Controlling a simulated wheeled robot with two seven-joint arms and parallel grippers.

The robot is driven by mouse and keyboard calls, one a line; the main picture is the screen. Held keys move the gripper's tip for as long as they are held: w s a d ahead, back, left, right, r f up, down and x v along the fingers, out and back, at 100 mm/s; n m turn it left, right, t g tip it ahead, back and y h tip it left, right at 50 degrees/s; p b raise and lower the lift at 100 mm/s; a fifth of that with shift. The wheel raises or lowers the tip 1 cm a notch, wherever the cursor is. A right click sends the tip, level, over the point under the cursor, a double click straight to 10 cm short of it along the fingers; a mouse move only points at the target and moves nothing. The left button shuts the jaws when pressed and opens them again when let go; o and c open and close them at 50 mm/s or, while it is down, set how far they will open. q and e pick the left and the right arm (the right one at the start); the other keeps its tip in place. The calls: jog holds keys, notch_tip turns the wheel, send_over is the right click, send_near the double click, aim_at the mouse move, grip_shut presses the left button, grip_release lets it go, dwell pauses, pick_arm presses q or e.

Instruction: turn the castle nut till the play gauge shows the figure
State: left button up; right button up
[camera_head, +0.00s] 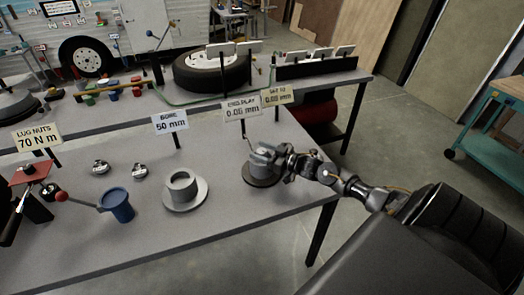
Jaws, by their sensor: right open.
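My right arm comes in from the right. My right gripper (268,155) is open over a grey hub-like part on a dark round base (262,178) near the table's right end. The castle nut cannot be made out; the gripper covers the top of that part. Behind it a sign reads END PLAY 0.05 mm (242,107), and another beside it reads SET TO, with a figure that looks like 0.08 mm (277,95). The play gauge's reading is too small to tell. My left gripper is not in view.
A grey flanged hub (184,190) stands left of my gripper under the BORE 50 mm sign (169,122). A blue cup (118,205) with a red-knobbed lever and two small metal parts stand further left. A tyre (218,72) lies on the back bench. The front middle of the table (225,228) is clear.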

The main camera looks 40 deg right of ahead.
jog(key=c, duration=0.9)
jog(key=shift+r+m+h+p, duration=0.15)
jog(key=shift+m+h+p, duration=0.3)
jog(key=shift+p, duration=0.25)
jog(key=shift+c, duration=0.2)
jog(key=m+t+h+p, duration=0.1)
jog(key=h+p, duration=0.1)
jog(key=h, duration=0.1)
jog(key=shift+a+m, duration=0.1)
jog(key=shift+m, duration=0.25)
jog(key=shift+m+h+p, duration=0.7)
jog(key=shift+h+p, duration=0.05)
jog(key=shift+h, duration=0.2)
jog(key=shift+m+h+p, duration=0.5)
jog(key=shift+m+h, duration=0.4)
jog(key=shift+h, duration=0.7)
jog(key=o, duration=0.9)
